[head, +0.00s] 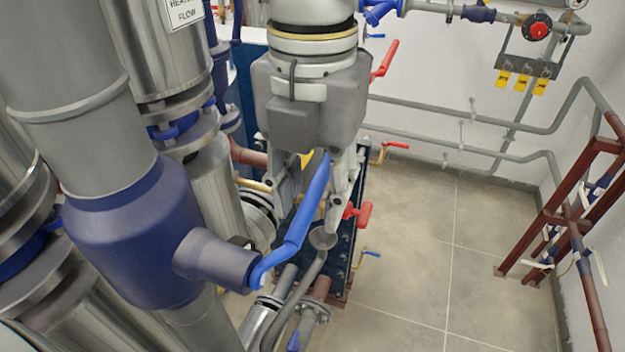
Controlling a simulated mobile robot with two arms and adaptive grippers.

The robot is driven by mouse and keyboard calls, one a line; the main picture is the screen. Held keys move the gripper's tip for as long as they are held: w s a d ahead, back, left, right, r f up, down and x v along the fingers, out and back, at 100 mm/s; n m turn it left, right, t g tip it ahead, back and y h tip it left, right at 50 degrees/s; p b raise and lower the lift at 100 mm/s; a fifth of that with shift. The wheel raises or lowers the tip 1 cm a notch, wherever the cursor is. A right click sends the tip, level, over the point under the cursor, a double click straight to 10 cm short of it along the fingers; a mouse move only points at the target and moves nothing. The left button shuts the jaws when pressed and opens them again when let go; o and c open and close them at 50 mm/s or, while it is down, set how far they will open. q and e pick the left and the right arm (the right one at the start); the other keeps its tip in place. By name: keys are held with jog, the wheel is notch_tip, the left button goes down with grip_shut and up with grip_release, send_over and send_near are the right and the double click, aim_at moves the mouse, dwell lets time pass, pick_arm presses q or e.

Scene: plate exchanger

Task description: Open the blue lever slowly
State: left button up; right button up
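The blue lever (304,222) is a long bent handle. It joins the side stub of a large dark-blue valve body (135,235) on a thick grey pipe and rises up and right from there. My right gripper (310,222) comes down from the top centre, pointing downward. Its two fingers are apart, with the upper part of the lever between them. A gap shows between the left finger and the lever; the right finger looks close to it, and contact cannot be told. My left gripper is not in view.
Large metal pipes and flanges fill the left side. Red valve handles (386,58) (358,213) stand behind and to the right of my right gripper. A dark-red frame (545,222) stands at the right. The tiled floor (420,240) between is clear.

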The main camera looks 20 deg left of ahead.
grip_shut()
dwell(0.3)
jog(key=shift+r+t+b, duration=0.1)
jog(key=shift+t+b, duration=0.3)
jog(key=shift+b, duration=0.55)
jog(key=shift+s+r+t+b, duration=0.15)
jog(key=shift+r+t+b, duration=0.2)
jog(key=shift+b, duration=0.15)
jog(key=shift+r, duration=0.2)
grip_release()
